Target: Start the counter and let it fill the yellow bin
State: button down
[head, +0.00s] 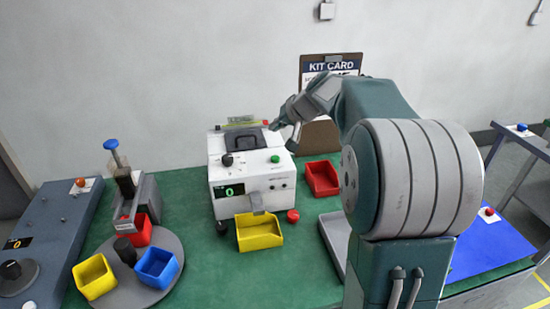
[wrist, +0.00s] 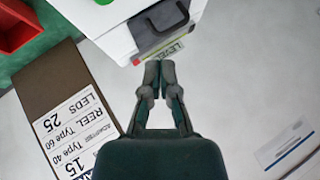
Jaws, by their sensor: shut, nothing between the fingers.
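The counter (head: 238,188) is a white box on the green table. It has a black knob (head: 227,160), a green button (head: 275,159) and a display (head: 234,190) reading 0. A grey chute (head: 257,202) at its front points down to a yellow bin (head: 259,238), which looks empty. My gripper (head: 284,136) is shut and empty, near the counter's back right, apart from the green button. In the wrist view my shut fingertips (wrist: 159,68) are beside the counter's edge (wrist: 105,38); a bit of the green button (wrist: 104,2) shows at the top.
A red bin (head: 322,178) stands right of the counter, a clipboard (head: 316,72) behind it. A grey turntable (head: 150,283) with yellow, red and blue bins is at left. A grey tray (head: 333,237) is partly hidden by my arm.

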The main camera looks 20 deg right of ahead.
aim_at(272, 156)
jog(key=shift+f, duration=3.6)
jog(key=shift+f, duration=0.3)
jog(key=shift+f, duration=0.5)
jog(key=shift+r, duration=0.9)
jog(key=shift+r, duration=2.5)
